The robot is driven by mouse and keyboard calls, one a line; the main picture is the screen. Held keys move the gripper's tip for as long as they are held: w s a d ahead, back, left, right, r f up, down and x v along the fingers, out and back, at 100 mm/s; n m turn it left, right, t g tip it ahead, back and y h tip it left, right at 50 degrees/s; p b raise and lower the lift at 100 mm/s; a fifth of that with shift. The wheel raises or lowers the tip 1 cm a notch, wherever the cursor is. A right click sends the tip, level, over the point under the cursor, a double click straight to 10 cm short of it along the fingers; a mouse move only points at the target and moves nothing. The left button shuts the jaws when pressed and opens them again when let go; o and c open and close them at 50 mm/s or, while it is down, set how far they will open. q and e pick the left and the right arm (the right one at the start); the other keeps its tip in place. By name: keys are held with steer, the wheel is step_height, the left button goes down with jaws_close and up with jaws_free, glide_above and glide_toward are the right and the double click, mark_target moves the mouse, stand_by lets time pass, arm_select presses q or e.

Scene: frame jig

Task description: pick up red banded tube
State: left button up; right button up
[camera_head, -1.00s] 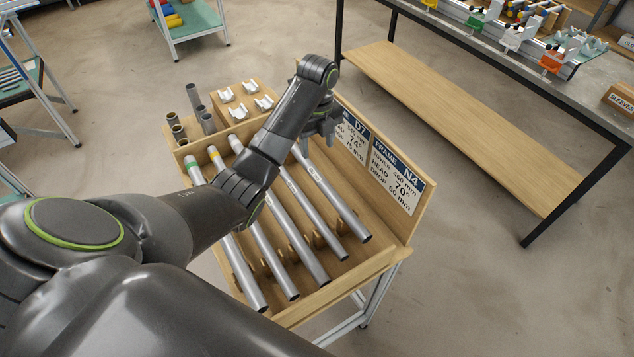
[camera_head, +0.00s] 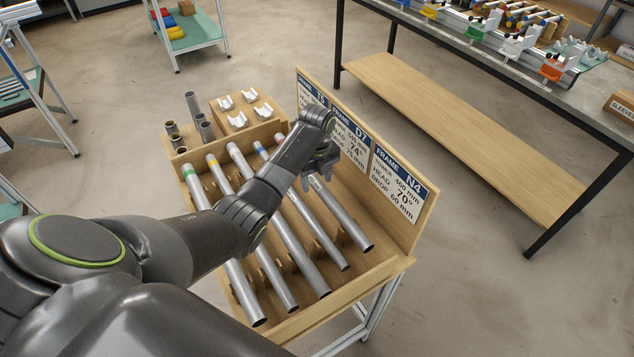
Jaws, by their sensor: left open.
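Several grey metal tubes lie side by side, sloping, in a wooden rack (camera_head: 335,306). From the left, bands of green (camera_head: 188,171), yellow (camera_head: 211,160) and blue (camera_head: 259,148) show at their upper ends. My left gripper (camera_head: 321,181) is open, pointing down over the upper part of that rightmost tube. Whether the fingers touch it cannot be told. My right gripper is out of view.
A board with frame cards (camera_head: 400,187) stands close along the rack's right side. A wooden block with white cradles (camera_head: 238,120) and short upright tubes (camera_head: 191,103) stand at its far end. A workbench (camera_head: 480,57) is at the upper right. Open floor lies between.

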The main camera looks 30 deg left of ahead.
arm_select(q)
steer(key=shift+f, duration=0.35)
steer(key=shift+c, duration=0.3)
jaws_close()
steer(key=shift+r, duration=0.15)
